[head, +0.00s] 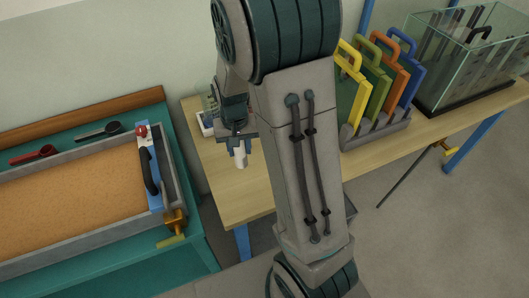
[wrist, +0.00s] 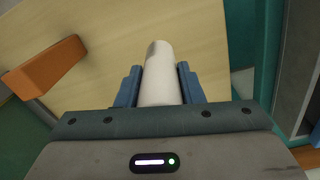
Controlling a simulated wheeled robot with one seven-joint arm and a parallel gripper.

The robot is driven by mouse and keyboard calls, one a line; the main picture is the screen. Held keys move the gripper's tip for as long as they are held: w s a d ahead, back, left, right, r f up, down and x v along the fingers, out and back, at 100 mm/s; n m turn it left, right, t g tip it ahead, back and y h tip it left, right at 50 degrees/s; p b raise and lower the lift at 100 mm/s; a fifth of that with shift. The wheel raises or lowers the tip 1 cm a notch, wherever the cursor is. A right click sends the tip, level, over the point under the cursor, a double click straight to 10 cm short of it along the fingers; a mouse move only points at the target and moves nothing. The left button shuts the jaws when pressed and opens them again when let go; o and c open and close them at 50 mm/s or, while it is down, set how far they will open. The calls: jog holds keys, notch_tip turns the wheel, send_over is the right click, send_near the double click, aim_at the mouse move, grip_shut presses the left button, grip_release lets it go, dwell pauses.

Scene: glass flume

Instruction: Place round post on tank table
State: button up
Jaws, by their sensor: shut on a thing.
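The round post (wrist: 159,75) is a plain white cylinder between the blue fingers of my gripper (wrist: 160,88) in the wrist view. My gripper is shut on it. In the head view the post (head: 240,158) hangs below my gripper (head: 239,145), over the left end of the tank table (head: 236,198), which has a light wood top and blue legs. The wood top (wrist: 200,45) also fills the background in the wrist view. I cannot tell whether the post's lower end touches the top. My arm hides the middle of the table.
A rack (head: 376,131) of coloured handled boards and a glass tank (head: 455,70) stand on the table's right part. A small white item (head: 206,122) lies at the back left. An orange block (wrist: 45,67) shows in the wrist view. A sand tray (head: 75,200) is at left.

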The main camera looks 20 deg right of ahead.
aim_at(241, 157)
jog(key=s+r+m+p, duration=0.1)
jog(key=s+r+m, duration=0.2)
jog(key=s, duration=0.4)
jog(key=s+r+m+p, duration=0.2)
jog(key=s+r+m, duration=0.1)
jog(key=s, duration=0.3)
jog(key=shift+w+a+f, duration=0.1)
jog(key=shift+w+f, duration=5.45)
jog(key=shift+w, duration=0.15)
jog(key=shift+f, duration=0.1)
jog(key=shift+f, duration=0.15)
jog(key=o, duration=1.1)
